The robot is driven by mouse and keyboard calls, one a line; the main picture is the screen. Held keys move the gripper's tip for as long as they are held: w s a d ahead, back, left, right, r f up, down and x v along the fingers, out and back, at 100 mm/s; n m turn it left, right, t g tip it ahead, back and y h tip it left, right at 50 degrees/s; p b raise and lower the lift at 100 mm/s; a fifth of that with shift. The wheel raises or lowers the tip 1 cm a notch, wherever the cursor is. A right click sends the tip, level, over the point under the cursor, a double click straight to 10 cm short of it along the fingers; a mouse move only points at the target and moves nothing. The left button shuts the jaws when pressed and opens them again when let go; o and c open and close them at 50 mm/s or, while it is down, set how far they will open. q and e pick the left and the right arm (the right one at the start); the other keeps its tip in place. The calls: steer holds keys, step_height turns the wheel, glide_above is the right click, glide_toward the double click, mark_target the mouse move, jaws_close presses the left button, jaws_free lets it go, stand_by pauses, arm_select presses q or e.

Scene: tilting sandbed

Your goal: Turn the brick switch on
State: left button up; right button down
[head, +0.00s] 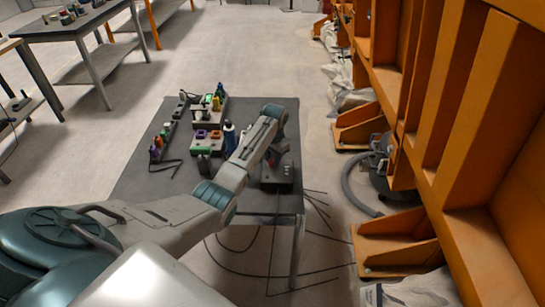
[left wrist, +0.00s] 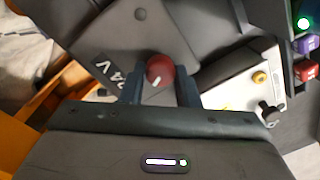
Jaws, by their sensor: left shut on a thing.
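A dark grey box (head: 277,180), which I take to be the brick, sits near the front right of the grey table (head: 255,203). In the left wrist view the brick (left wrist: 118,45) has a white "24 V" marking and a round red knob (left wrist: 160,68) with a white mark on it. My left gripper (left wrist: 160,88) has one finger on each side of the knob and is shut on it. In the head view the left gripper (head: 276,160) comes down over the box, and the knob is hard to make out there. My right gripper is not in view.
Coloured parts on trays (head: 207,143) lie further left and back. Cables (head: 262,272) hang to the floor. Orange frames (head: 400,240) stand at the right. The table's left front is clear.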

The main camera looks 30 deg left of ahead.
arm_select(q)
steer(key=m+p, duration=0.1)
steer(key=m, duration=0.1)
steer(key=shift+r+m+p, duration=0.2)
steer(key=shift+m+p, duration=0.1)
steer(key=shift+p, duration=0.1)
steer(key=m+p, duration=0.1)
steer(key=m, duration=0.1)
steer(key=shift+m, duration=0.3)
steer(key=m+p, duration=0.1)
steer(key=m, duration=0.2)
steer(key=shift+f+p, duration=0.1)
steer(key=shift+p, duration=0.2)
steer(key=shift+m+t, duration=0.3)
steer(key=shift+m, duration=0.9)
steer(key=o, duration=1)
steer(key=shift+d+f, duration=0.1)
steer(key=shift+c, duration=0.2)
